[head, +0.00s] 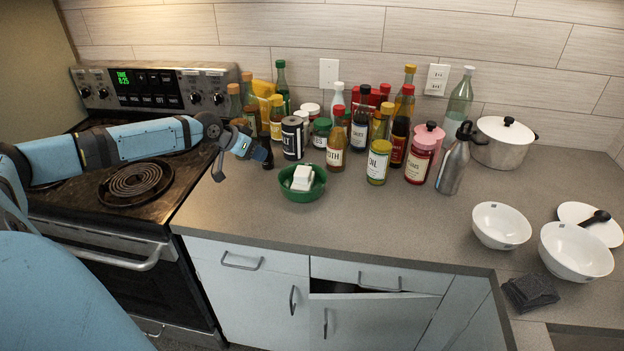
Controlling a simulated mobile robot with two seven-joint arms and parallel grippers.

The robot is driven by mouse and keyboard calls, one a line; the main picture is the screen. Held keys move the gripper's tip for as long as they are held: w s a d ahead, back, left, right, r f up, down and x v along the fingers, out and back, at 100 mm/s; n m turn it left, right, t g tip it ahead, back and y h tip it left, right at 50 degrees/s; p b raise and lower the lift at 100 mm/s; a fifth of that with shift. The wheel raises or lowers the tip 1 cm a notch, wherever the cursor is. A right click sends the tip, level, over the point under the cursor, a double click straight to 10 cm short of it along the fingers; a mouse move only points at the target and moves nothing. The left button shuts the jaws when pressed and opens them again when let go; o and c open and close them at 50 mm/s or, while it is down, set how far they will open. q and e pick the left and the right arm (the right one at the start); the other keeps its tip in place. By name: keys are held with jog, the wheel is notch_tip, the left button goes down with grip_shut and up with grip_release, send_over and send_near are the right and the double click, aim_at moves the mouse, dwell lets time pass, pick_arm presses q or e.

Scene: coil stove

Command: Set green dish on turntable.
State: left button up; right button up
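The green dish (301,191) is a small round bowl on the grey counter, with a white block (302,177) in it. It stands in front of the bottles and jars. My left gripper (243,166) is just left of and behind the dish, over the counter edge beside the stove. Its dark fingers look spread apart with nothing between them, and it does not touch the dish. I cannot make out a turntable. My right gripper is not in view.
Several bottles and jars, including an oil jar (378,162), crowd the counter behind the dish. A steel bottle (453,166), a lidded pot (502,151) and white bowls (500,226) are to the right. The coil stove (135,184) is left. The counter's middle front is clear.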

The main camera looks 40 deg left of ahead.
pick_arm(q)
send_near(287, 168)
jog(key=x, duration=0.3)
jog(key=shift+w+d+f, duration=0.1)
jog(key=shift+w+d, duration=0.1)
jog(key=x, duration=0.2)
jog(key=p+x, duration=0.1)
jog(key=x, duration=0.2)
jog(key=shift+w+a+f, duration=0.1)
jog(key=shift+a, duration=0.15)
grip_shut()
